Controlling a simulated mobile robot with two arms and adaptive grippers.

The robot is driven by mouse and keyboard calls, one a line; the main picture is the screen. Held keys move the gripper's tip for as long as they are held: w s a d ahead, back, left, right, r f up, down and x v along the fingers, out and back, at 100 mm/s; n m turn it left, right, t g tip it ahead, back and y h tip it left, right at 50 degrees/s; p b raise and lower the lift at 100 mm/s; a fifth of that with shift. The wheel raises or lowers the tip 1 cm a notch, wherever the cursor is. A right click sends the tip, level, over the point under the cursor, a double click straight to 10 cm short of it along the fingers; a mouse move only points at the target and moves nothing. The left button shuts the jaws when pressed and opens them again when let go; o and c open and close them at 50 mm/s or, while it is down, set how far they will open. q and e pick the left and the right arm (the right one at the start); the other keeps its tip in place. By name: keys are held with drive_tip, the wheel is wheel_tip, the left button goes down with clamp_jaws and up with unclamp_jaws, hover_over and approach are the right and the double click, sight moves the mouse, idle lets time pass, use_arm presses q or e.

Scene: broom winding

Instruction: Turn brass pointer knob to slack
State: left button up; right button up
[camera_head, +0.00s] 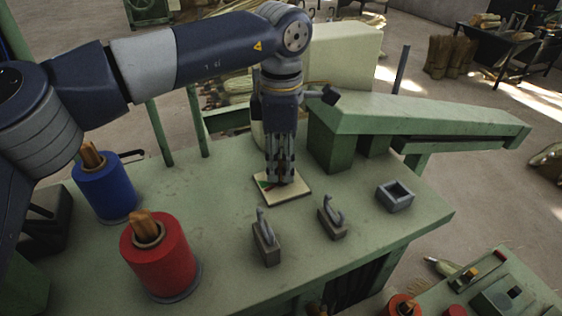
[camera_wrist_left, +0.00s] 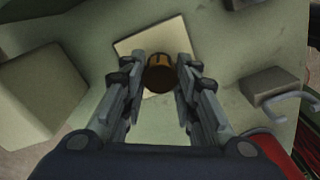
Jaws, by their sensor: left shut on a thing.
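The brass knob (camera_wrist_left: 160,75) shows between my left gripper's fingers in the left wrist view, over a pale square plate (camera_wrist_left: 174,36). In the head view the plate (camera_head: 297,193) lies on the green bench, with green and red marks on its left part. My left gripper (camera_head: 280,180) points straight down over the plate and is shut on the knob, which its fingers hide in the head view. Its fingers (camera_wrist_left: 160,80) stand on both sides of the knob. The knob's pointer direction cannot be made out. My right gripper is in neither view.
Two grey blocks with hooked levers, (camera_head: 266,243) and (camera_head: 332,220), stand in front of the plate. A square grey socket (camera_head: 395,195) sits to the right. A red spool (camera_head: 160,258) and a blue spool (camera_head: 103,187) stand at the left. A green sloping beam (camera_head: 430,118) runs behind.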

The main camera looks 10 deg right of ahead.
use_arm(q)
drive_tip(key=n+b, duration=0.2)
drive_tip(key=n, duration=0.1)
drive_tip(key=shift+f, duration=0.15)
drive_tip(key=n+b, duration=0.2)
drive_tip(key=n, duration=0.1)
drive_tip(key=shift+n, duration=0.3)
drive_tip(key=n+b, duration=0.2)
drive_tip(key=n, duration=0.1)
drive_tip(key=shift+n, duration=0.3)
drive_tip(key=shift+r+n+b, duration=0.2)
drive_tip(key=shift+n+b, duration=0.45)
drive_tip(key=shift+n, duration=1.25)
drive_tip(key=o, duration=1.1)
